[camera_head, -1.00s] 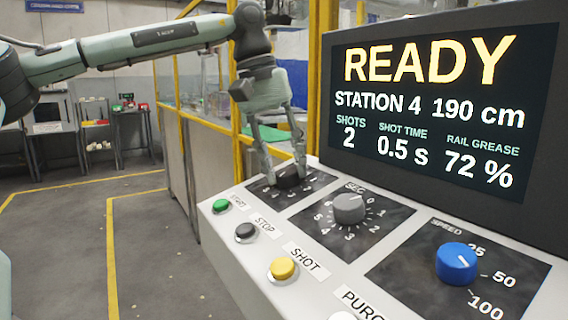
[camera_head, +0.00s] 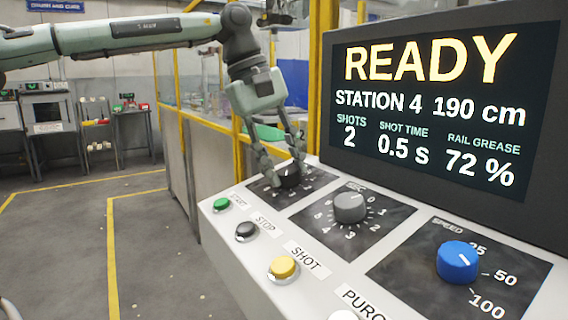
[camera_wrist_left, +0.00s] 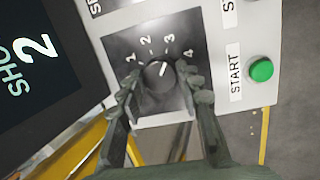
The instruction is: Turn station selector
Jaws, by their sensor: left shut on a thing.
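The station selector is a black round knob (camera_head: 288,171) on a dark plate at the far end of the sloped console. In the left wrist view the knob (camera_wrist_left: 159,74) has a white pointer mark, slanting up and right toward the 3 and 4 side of its printed numbers 1 to 4. My left gripper (camera_head: 283,168) reaches down from above, shut on the knob with one finger on each side. In the wrist view its fingertips (camera_wrist_left: 160,82) flank the knob. The screen (camera_head: 430,110) reads READY and STATION 4. My right gripper is not in view.
A grey SEC knob (camera_head: 350,207) and a blue speed knob (camera_head: 458,262) sit nearer on the console. Green START (camera_head: 221,205), black STOP (camera_head: 246,232) and yellow SHOT (camera_head: 283,269) buttons line its left edge. A yellow-framed fence stands behind.

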